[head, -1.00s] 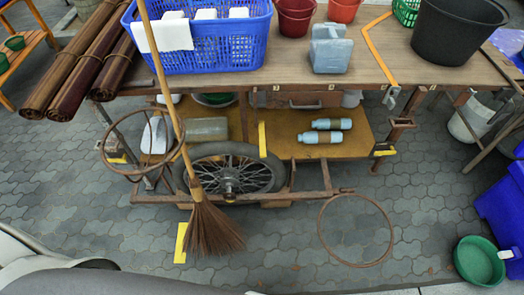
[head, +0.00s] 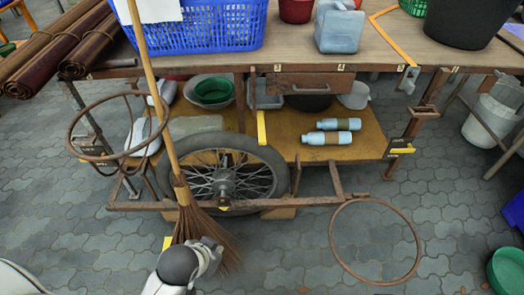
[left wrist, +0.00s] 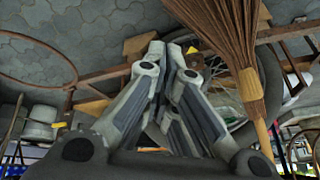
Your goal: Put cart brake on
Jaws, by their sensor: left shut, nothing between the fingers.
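The cart (head: 300,62) is a wooden table on a rusty frame with a spoked wheel (head: 262,178) below it. I cannot tell which is the brake. My left gripper (head: 212,250) is low in front of the broom bristles, below the wheel. In the left wrist view its fingers (left wrist: 170,48) are together and empty, with the wheel behind. My right gripper is not in view.
A broom (head: 186,205) leans in front of the wheel and covers part of it. Rusty rings (head: 418,250) jut out at both sides. Blue bottles (head: 330,138) lie on the lower shelf. A green basin (head: 507,272) stands at right. Paving in front is mostly clear.

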